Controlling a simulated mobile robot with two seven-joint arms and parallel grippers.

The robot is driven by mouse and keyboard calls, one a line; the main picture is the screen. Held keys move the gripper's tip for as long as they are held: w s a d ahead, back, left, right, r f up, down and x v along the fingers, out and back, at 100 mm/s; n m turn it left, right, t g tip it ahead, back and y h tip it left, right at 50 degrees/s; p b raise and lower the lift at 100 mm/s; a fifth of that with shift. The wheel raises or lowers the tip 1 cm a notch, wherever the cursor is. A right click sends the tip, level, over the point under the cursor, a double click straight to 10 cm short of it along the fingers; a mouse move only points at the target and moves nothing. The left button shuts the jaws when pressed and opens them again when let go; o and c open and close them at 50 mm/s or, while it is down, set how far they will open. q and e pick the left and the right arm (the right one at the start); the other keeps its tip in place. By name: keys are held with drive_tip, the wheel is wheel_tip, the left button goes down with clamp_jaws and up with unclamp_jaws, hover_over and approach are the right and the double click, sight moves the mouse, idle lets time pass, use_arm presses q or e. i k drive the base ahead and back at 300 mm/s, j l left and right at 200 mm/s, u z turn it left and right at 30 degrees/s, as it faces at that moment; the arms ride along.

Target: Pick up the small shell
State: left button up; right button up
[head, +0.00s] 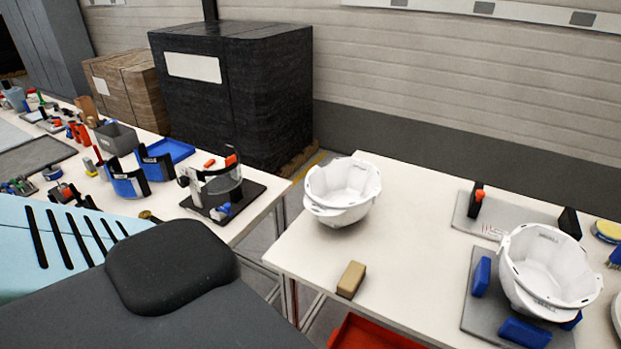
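Two white helmet shells show in the head view. One white shell (340,187) sits open side up on the bare white table, near its back left corner; its doubled rim looks like stacked shells, but I cannot tell for sure. The other white shell (547,262) sits open side up on a grey plate with blue blocks at the right. It looks a little larger, partly because it is nearer, so I cannot tell surely which is the small shell. Neither of my grippers is in view.
The white table (420,240) is clear between the shells, except for a tan block (351,279) at its front edge. A second grey plate (497,215) lies behind. A red bin (370,334) stands below. A cluttered table (255,208) stands left, across a gap.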

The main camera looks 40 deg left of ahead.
sight(545, 273)
drive_tip(key=l+z, duration=0.2)
drive_tip(key=l, duration=0.25)
drive_tip(key=i+l+z, duration=0.2)
drive_tip(key=l, duration=0.2)
drive_tip(key=l+z, duration=0.2)
drive_tip(key=l, duration=0.25)
